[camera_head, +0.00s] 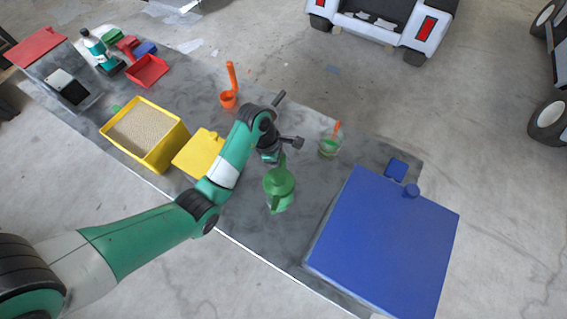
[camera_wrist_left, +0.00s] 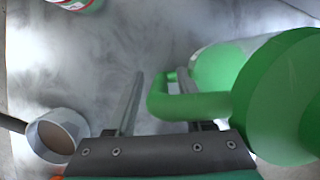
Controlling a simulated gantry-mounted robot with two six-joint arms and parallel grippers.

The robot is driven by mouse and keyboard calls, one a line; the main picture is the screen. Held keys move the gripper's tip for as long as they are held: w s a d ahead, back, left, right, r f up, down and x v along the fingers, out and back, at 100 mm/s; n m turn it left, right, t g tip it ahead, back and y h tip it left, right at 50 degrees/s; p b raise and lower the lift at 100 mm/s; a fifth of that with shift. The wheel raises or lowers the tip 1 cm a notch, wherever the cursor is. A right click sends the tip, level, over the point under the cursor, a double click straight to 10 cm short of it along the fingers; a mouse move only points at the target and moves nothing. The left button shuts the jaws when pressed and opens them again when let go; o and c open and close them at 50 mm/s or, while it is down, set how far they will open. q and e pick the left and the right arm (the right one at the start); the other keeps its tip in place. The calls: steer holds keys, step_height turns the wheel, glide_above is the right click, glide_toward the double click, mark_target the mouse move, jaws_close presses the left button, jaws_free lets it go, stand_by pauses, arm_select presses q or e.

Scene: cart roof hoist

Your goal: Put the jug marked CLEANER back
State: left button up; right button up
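A green jug (camera_head: 280,185) stands on the grey bench top near its front edge. No CLEANER marking is readable on it. My left gripper (camera_head: 288,153) is over the bench right behind the jug. In the left wrist view the jug (camera_wrist_left: 285,95) fills the right side, with its handle (camera_wrist_left: 185,104) pointing left. The left gripper (camera_wrist_left: 160,76) is open there. The handle reaches in between its fingers and covers part of the right finger; I cannot tell whether they touch. The left finger is clear of the handle. My right gripper is not in view.
A large blue box (camera_head: 385,250) fills the bench's right end. A jar with green contents (camera_head: 329,148) stands behind the jug.

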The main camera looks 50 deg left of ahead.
arm_select(q)
steer(key=p+v, duration=0.9)
steer(key=v, duration=0.3)
steer(key=shift+r, duration=0.2)
steer(key=shift+d, duration=0.1)
